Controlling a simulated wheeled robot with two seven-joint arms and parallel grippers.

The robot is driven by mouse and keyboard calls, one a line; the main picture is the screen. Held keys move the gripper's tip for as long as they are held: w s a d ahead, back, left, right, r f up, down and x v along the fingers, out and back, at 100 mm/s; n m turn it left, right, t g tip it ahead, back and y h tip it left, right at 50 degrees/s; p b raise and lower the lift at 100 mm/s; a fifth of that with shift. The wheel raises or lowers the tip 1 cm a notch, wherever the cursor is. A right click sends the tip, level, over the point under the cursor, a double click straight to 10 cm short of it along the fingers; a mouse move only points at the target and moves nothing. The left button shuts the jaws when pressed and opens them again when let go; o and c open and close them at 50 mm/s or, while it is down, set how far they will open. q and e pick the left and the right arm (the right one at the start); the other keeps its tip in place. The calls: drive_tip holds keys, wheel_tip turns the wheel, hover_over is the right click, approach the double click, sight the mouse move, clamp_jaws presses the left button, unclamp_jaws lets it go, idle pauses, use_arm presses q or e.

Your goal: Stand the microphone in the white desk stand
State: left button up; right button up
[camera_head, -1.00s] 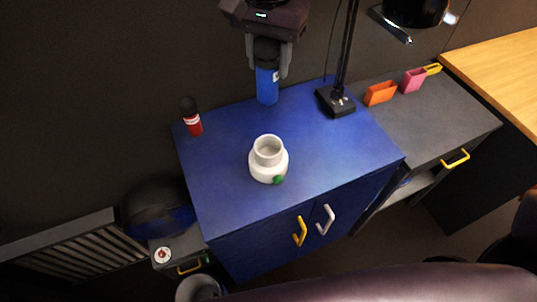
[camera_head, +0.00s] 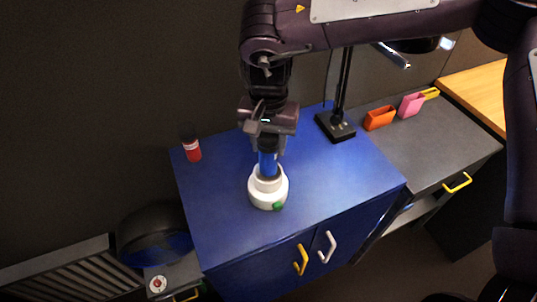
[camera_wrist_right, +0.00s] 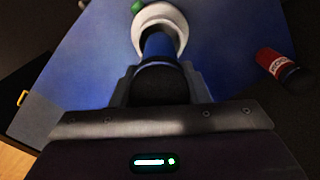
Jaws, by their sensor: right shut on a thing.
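The microphone is a blue cylinder (camera_head: 268,163) with a dark head, held upright in the head view. My right gripper (camera_head: 268,146) is shut on its dark upper part, above the white desk stand (camera_head: 268,196). The stand is a round white base with a narrower neck and a green knob, standing on the blue cabinet top. The microphone's lower end is at the neck's opening. In the right wrist view the blue body (camera_wrist_right: 158,45) points into the white ring of the stand (camera_wrist_right: 178,24). I cannot tell how deep it sits. My left gripper is out of view.
A red cylinder (camera_head: 192,152) with a black top stands at the back left of the blue cabinet (camera_head: 225,225). A black lamp base (camera_head: 336,126) is at the back right. Orange (camera_head: 379,118) and pink (camera_head: 411,105) holders are on the grey cabinet. The blue top's front is clear.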

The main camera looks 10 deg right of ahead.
sight(268, 157)
wheel_tip(268, 157, down, 4)
drive_tip(key=shift+r+p, duration=0.1)
drive_tip(key=shift+p, duration=0.2)
drive_tip(key=shift+f, duration=0.3)
drive_tip(key=shift+f, duration=0.1)
drive_tip(key=o, duration=1.1)
